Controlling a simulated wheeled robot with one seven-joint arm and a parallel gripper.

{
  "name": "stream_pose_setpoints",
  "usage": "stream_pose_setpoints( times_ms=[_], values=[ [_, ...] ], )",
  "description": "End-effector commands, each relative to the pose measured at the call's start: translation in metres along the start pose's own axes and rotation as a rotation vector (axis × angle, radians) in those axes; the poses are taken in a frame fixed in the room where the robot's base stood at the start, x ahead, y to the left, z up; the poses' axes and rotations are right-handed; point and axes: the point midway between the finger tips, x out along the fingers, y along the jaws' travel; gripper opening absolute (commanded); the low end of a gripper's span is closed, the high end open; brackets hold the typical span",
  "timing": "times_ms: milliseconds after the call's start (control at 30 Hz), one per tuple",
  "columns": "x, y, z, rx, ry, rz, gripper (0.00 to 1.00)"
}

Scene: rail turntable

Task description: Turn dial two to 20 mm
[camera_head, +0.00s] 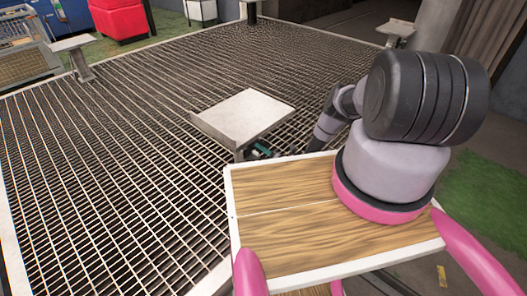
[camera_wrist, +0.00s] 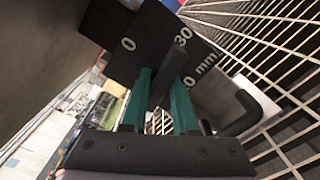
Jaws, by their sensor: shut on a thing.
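The dial's black plate (camera_wrist: 125,35) is at the top of the wrist view, tilted, with white marks "0", "30" and a partly hidden figure ending in "0 mm". A dark bar (camera_wrist: 181,42), seemingly the dial's pointer or handle, stands out from the plate. My gripper (camera_wrist: 161,78) has teal fingers shut on this bar, one on each side. The bar's tip points up towards the side of the "30". The fingers and bar hide part of the scale. In the head view my gripper (camera_head: 260,151) shows small, beside a pale square pedestal top (camera_head: 245,115); the dial cannot be made out there.
A bent black rod (camera_wrist: 243,115) lies right of the fingers in the wrist view. A metal grating (camera_head: 110,140) covers the floor, with other pedestals (camera_head: 73,44) at its edges. A red bin (camera_head: 120,18) stands at the back. My wooden-topped base is in front.

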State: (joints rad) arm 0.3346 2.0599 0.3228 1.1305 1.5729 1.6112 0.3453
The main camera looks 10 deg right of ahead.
Motion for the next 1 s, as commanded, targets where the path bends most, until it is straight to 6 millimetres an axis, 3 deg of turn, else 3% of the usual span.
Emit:
stream_pose_setpoints(
  times_ms=[600, 933, 967, 1000],
  values=[
    [-0.0006, -0.0006, -0.0011, -0.941, 0.003, -0.001, 0.00],
    [-0.0006, -0.0006, -0.0010, -1.022, 0.003, -0.001, 0.00],
    [-0.0006, -0.0006, -0.0010, -1.022, 0.003, -0.001, 0.31],
    [-0.0006, -0.0006, -0.0010, -1.022, 0.003, -0.001, 0.47]
  ],
)
